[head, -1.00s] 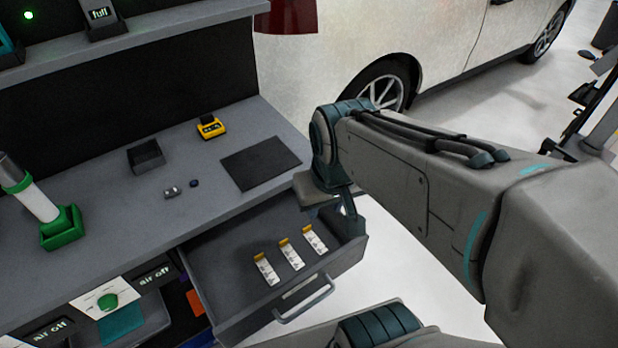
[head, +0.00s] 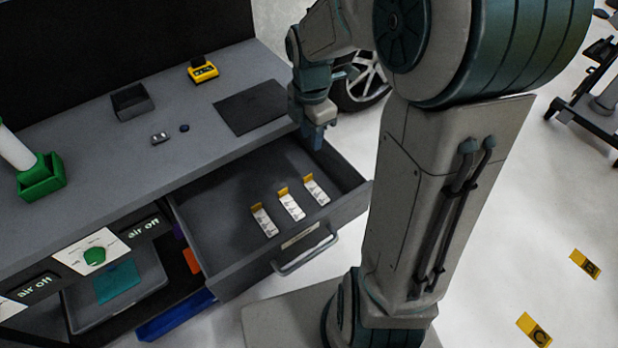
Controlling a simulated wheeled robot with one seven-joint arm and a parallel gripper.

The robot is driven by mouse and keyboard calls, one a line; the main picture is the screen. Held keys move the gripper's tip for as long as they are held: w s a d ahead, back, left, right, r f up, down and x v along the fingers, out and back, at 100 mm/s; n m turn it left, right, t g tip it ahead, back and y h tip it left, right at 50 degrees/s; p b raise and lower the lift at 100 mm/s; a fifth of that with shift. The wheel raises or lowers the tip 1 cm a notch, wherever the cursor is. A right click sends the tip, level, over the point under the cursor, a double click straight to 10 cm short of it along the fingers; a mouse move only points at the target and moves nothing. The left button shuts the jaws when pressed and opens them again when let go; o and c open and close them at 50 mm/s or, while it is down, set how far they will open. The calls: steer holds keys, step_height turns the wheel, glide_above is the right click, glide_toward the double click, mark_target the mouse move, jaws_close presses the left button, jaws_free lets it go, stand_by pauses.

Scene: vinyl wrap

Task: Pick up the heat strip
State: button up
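Several small white strips with yellow ends lie in a row in the open drawer: a left strip (head: 265,220), a middle strip (head: 291,205) and a right strip (head: 317,190). Which one is the heat strip I cannot tell, as their print is too small to read. My gripper (head: 316,140) points down over the right back part of the drawer (head: 215,205), apart from the strips. Its fingertips are small here, and I cannot tell whether they are open or shut.
The grey bench (head: 215,140) holds a dark mat (head: 253,107), a dark open box (head: 132,102), a yellow device (head: 202,69) and a green holder (head: 41,176). The drawer handle (head: 306,250) sticks out in front. A lower drawer with a teal item (head: 117,282) is at lower left.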

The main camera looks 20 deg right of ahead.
steer(key=b, duration=0.2)
glide_above(309, 175)
steer(key=shift+n, duration=0.3)
steer(key=f, duration=0.8)
steer(key=shift+w+d+f, duration=0.1)
steer(key=shift+d+f, duration=0.1)
steer(key=shift+f, duration=0.15)
steer(key=f, duration=0.3)
steer(key=f+b, duration=0.1)
steer(key=f, duration=0.1)
steer(key=shift+a+f, duration=0.25)
steer(key=shift+f, duration=0.05)
jaws_close()
